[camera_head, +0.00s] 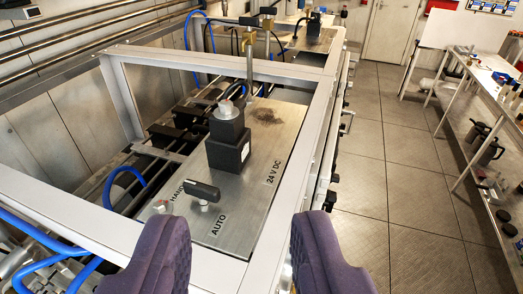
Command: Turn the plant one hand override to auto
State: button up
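The plant one hand override is a small black knob (202,190) on a metal plate (262,150) inside a grey frame. Lettering on the plate reads HAND at the knob's left and AUTO below it. The knob's bar lies nearly level in the picture, its left end towards HAND. My gripper (232,245) shows as two purple fingers at the bottom, wide apart with nothing between them. It is nearer to me than the knob and does not touch it.
A black solenoid block (228,138) stands on the plate just behind the knob, near the 24 V DC label. The grey frame bar (225,268) crosses between my fingers and the plate. Blue hoses (45,240) run at left. Tiled floor (385,170) is clear at right, before a workbench (480,85).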

aim_at(205, 194)
jog(key=i+l+u, duration=0.2)
jog(key=l, duration=0.15)
jog(key=i+l+u, duration=0.15)
jog(key=l, duration=0.2)
jog(key=i+l+u, duration=0.2)
jog(key=l, duration=0.2)
